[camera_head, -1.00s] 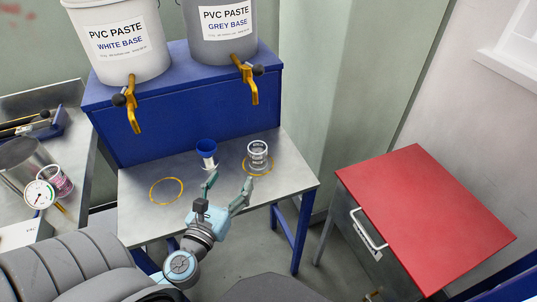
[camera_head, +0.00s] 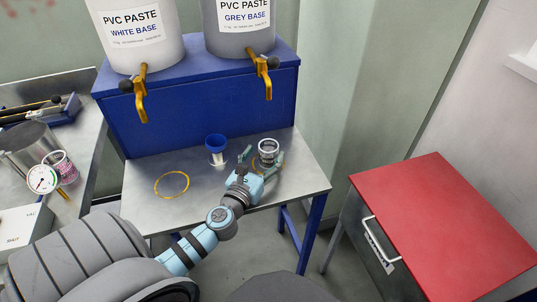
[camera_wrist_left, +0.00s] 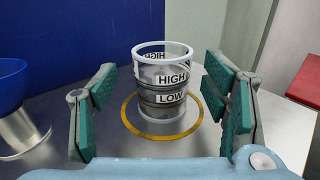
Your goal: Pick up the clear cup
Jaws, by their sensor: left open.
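The clear cup (camera_head: 268,151) stands upright on the metal table at the right, under the grey base tap. In the left wrist view the clear cup (camera_wrist_left: 163,85) shows a white rim, HIGH and LOW labels and dark bands, and stands inside a yellow ring (camera_wrist_left: 131,116). My left gripper (camera_head: 262,160) is open and close to the cup, on its near side. In the left wrist view the left gripper's (camera_wrist_left: 164,100) green-padded fingers are to either side of the cup, with gaps, and the cup is beyond them. My right gripper is not in view.
A blue funnel-like cup on a metal base (camera_head: 216,148) stands left of the clear cup. An empty yellow ring (camera_head: 172,186) lies farther left on the table (camera_head: 200,205). Two PVC paste buckets with taps sit on the blue stand (camera_head: 200,110) behind. A red-topped cabinet (camera_head: 440,220) is at right.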

